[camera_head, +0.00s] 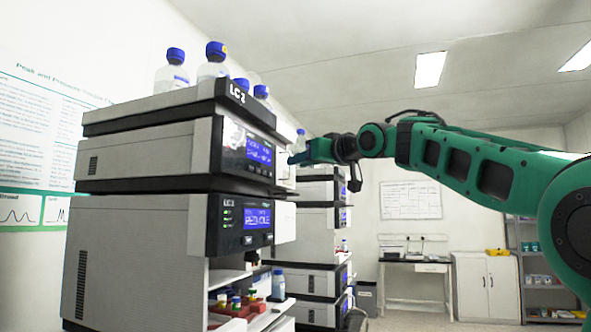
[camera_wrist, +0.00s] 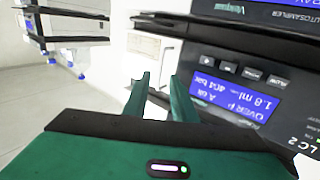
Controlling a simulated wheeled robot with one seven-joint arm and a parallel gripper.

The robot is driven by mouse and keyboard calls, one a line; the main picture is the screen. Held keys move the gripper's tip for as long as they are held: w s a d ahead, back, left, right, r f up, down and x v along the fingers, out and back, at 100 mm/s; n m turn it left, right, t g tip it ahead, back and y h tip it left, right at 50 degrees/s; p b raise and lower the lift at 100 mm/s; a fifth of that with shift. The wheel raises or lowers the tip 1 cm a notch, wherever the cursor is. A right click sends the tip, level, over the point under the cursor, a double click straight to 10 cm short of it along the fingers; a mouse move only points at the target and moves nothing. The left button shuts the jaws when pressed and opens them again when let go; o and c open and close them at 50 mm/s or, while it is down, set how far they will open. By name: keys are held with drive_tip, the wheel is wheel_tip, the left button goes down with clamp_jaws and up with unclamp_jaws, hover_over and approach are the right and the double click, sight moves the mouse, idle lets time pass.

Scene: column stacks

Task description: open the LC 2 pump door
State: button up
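The LC 2 pump module (camera_head: 180,148) is the upper unit of the near stack, with a dark front and a lit blue display (camera_head: 258,152). In the wrist view the picture is upside down, and the same display (camera_wrist: 222,98) reads "OVER P" and 404 bar. A white panel beside the display (camera_head: 283,172) appears to be the pump door; I cannot tell its exact angle. My gripper (camera_head: 293,158) is at the front of this panel. In the wrist view my gripper (camera_wrist: 162,84) has its two green fingers apart, with pale surface between them. Contact is unclear.
Bottles with blue caps (camera_head: 213,62) stand on top of the stack. Below the pump is the autosampler (camera_wrist: 262,30), then an open shelf with vials (camera_head: 237,300). A second instrument stack (camera_head: 318,218) stands close behind. Open floor lies toward the back bench and cabinet.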

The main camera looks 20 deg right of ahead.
drive_tip(key=x, duration=0.3)
drive_tip(key=shift+w, duration=0.1)
clamp_jaws()
idle(1.4)
